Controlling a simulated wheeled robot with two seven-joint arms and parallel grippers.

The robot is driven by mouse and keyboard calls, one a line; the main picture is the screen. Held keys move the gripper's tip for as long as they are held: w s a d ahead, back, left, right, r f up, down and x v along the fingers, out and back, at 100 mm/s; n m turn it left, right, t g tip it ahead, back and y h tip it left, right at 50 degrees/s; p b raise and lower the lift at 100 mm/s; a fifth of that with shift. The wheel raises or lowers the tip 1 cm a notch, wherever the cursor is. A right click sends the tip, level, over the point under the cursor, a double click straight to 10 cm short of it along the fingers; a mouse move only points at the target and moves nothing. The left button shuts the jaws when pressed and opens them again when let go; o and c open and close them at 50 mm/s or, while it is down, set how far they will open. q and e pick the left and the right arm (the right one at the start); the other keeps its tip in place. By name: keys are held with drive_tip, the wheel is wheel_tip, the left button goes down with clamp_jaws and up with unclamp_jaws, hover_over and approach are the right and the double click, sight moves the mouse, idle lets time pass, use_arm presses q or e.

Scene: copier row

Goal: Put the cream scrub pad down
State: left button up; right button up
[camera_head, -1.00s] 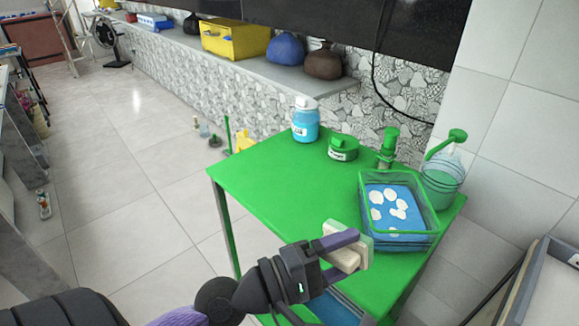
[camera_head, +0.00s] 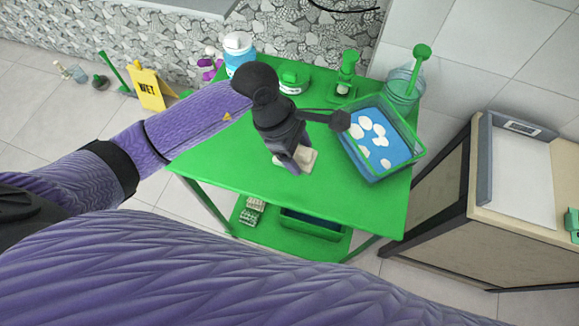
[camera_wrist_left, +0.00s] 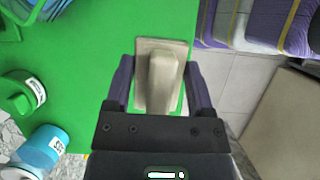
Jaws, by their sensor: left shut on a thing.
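The cream scrub pad (camera_head: 309,158) is at my left gripper (camera_head: 296,163), over the green table top (camera_head: 226,150). In the left wrist view the pad (camera_wrist_left: 162,62) sits between the two purple fingers of the left gripper (camera_wrist_left: 160,85), which are shut on it. The pad's face and raised ridge point toward that camera. Green table top (camera_wrist_left: 75,60) shows around and behind it. I cannot tell whether the pad touches the table. In the head view the gripper hides much of the pad. My right gripper is not in view.
A green-rimmed basket (camera_head: 365,172) with blue liquid and white pieces stands right of the gripper. A blue bottle (camera_head: 238,52), a green tub (camera_head: 292,80), a green pump (camera_head: 346,75) and a clear jug (camera_head: 401,88) line the back edge. The table's front left is clear.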

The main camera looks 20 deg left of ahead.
sight(300, 182)
use_arm(q)
drive_tip(key=f+b, duration=0.1)
drive_tip(key=f, duration=0.2)
drive_tip(key=f+b, duration=0.1)
drive_tip(key=f, duration=0.2)
drive_tip(key=f+b, duration=0.1)
drive_tip(key=f, duration=0.3)
drive_tip(key=shift+a, duration=0.35)
drive_tip(key=shift+c, duration=0.5)
drive_tip(key=o, duration=1.2)
drive_tip(key=shift+c, duration=0.2)
drive_tip(key=shift+r, duration=0.1)
drive_tip(key=p+v, duration=0.3)
drive_tip(key=v, duration=0.9)
drive_tip(key=shift+w, duration=0.15)
